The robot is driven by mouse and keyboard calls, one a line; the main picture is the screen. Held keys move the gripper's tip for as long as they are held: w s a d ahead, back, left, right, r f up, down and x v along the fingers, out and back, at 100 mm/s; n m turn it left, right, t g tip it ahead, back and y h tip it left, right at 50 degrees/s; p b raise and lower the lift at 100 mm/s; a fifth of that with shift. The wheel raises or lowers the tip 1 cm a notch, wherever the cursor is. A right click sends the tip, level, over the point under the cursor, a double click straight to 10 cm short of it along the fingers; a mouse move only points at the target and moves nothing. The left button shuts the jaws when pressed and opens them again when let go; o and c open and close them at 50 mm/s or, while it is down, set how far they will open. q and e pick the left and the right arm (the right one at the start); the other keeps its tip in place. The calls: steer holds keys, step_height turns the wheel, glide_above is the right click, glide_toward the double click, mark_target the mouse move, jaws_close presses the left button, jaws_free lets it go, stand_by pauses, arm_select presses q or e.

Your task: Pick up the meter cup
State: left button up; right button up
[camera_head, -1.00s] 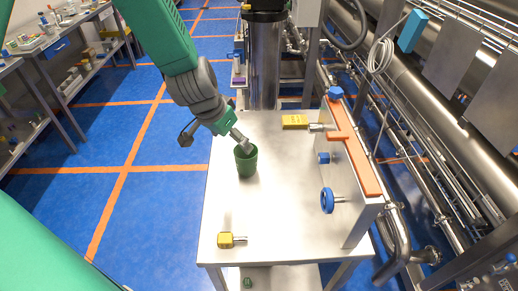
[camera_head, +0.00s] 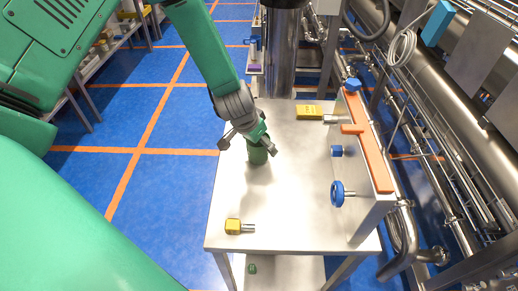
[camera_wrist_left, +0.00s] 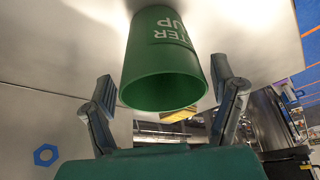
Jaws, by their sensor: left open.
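The meter cup (camera_head: 258,157) is a green cup standing on the metal table's left side in the head view. My left gripper (camera_head: 248,147) is open at the cup, with its fingers spread and its wrist hiding the cup's upper part. In the left wrist view, the cup (camera_wrist_left: 165,62) with pale lettering ending in "UP" lies between the two open fingers (camera_wrist_left: 163,82). Gaps show on both sides there, and neither finger visibly grips it. My right gripper is not in view.
The metal table (camera_head: 295,215) has bare room at its middle and front. A yellow block fitting (camera_head: 233,226) lies at the front left, another (camera_head: 309,112) at the back. An upright panel with an orange strip (camera_head: 366,148) and a blue knob (camera_head: 338,194) stands on the right.

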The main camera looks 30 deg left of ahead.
arm_select(q)
steer(key=shift+x, duration=1.15)
steer(key=shift+a, duration=0.25)
steer(key=shift+c, duration=0.5)
steer(key=shift+r, duration=0.1)
steer(key=c, duration=1)
steer(key=shift+d, duration=0.15)
